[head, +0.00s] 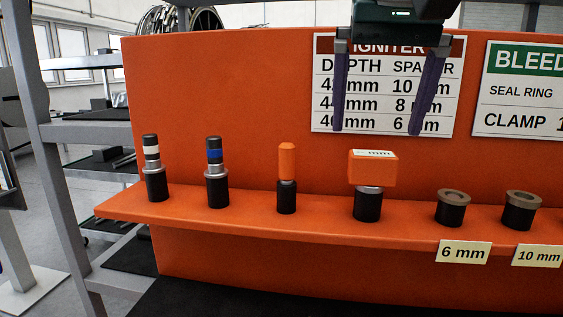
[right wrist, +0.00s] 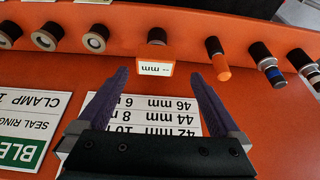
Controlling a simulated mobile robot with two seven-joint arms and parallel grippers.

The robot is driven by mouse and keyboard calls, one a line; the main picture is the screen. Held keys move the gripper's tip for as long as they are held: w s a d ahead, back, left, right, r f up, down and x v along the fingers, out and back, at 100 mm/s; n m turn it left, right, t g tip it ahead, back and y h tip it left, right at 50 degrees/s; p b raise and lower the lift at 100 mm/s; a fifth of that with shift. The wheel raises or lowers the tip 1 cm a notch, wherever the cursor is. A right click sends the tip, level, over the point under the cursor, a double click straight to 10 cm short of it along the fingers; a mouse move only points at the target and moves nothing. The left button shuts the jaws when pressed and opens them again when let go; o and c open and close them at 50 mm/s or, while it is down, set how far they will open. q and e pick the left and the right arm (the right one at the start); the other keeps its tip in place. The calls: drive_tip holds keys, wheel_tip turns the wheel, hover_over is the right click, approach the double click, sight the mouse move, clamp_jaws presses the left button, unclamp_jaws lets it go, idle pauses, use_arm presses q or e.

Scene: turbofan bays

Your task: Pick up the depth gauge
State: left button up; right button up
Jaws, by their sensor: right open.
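The depth gauge (head: 372,174) looks to be the orange block with a pale "mm" readout, upright in a black holder (head: 367,206) on the orange shelf. Its readout digits are not legible. It also shows in the right wrist view (right wrist: 155,56), just beyond and between the fingertips. My right gripper (head: 377,131) is open and empty, fingers pointing down, in front of the igniter sign and above the gauge. It is apart from the gauge. The right wrist view shows both dark fingers (right wrist: 158,73) spread wide. My left gripper is not in view.
Left of the gauge stand an orange-handled tool (head: 286,160), a blue-banded tool (head: 214,157) and a white-banded tool (head: 152,155) in holders. To the right are ring-topped holders (head: 453,207) with mm labels. An orange back panel (head: 230,90) rises behind the shelf (head: 320,224).

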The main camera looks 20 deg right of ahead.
sight(374, 155)
drive_tip(key=x, duration=0.2)
drive_tip(key=p+x, duration=0.1)
drive_tip(key=x, duration=0.1)
drive_tip(key=shift+d, duration=0.3)
drive_tip(key=p+x, duration=0.2)
drive_tip(key=x, duration=0.2)
drive_tip(key=shift+w+d+f, duration=0.1)
drive_tip(key=shift+d+f, duration=0.1)
drive_tip(key=shift+f, duration=0.05)
drive_tip(key=shift+w+f, duration=0.15)
drive_tip(key=shift+f, duration=0.3)
drive_tip(key=shift+c, duration=0.2)
drive_tip(key=c, duration=0.9)
drive_tip(key=shift+r, duration=0.1)
drive_tip(key=c, duration=0.5)
